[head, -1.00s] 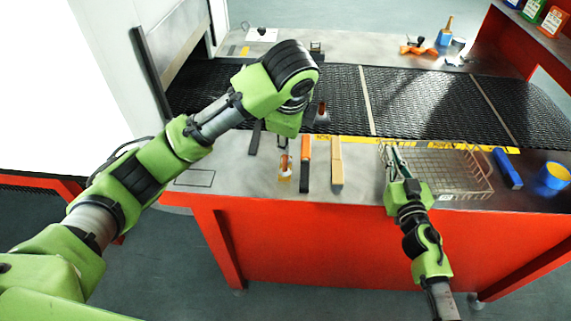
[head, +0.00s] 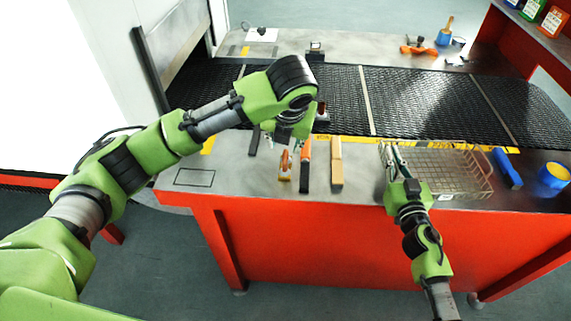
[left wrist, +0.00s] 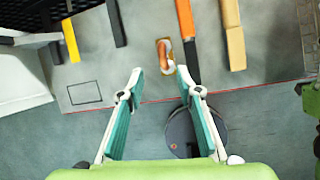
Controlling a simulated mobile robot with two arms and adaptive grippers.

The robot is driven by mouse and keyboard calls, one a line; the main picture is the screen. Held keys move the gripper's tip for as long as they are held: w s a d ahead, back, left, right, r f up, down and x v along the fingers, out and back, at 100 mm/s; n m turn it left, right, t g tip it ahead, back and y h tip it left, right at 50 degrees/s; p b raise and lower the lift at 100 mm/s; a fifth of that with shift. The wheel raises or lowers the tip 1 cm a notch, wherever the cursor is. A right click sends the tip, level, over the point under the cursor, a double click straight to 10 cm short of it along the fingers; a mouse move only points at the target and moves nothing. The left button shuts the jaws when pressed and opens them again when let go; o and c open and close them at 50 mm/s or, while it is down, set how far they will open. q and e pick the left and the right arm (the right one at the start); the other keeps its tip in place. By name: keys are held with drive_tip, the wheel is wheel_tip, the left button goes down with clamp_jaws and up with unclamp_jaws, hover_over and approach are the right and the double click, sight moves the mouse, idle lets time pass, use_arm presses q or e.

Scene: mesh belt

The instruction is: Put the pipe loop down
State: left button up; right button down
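The pipe loop appears to be the small orange, copper-coloured loop (head: 285,160) on the near part of the metal table. My left gripper (left wrist: 159,76) is open. Its teal fingers are well apart with nothing between them, and the loop lies beyond the fingertips, apart from them. In the head view the left wrist hides most of its fingers. My right gripper (head: 396,160) is over the left end of the wire basket (head: 450,170); its finger gap is unclear.
An orange-and-black bar (head: 305,165) and a tan wooden bar (head: 336,163) lie just right of the loop. The black mesh belt (head: 420,100) runs behind. An outlined rectangle (head: 194,177) at left is empty.

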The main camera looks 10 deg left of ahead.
sight(286, 153)
use_arm(q)
drive_tip(key=x, duration=0.4)
drive_tip(key=shift+w+f, duration=0.15)
drive_tip(key=shift+f, duration=0.15)
drive_tip(key=shift+d+x, duration=0.15)
drive_tip(key=shift+x, duration=1.15)
drive_tip(key=shift+d+x, duration=0.15)
drive_tip(key=shift+x, duration=1.15)
drive_tip(key=shift+w+r, duration=0.1)
drive_tip(key=shift+w, duration=0.1)
clamp_jaws()
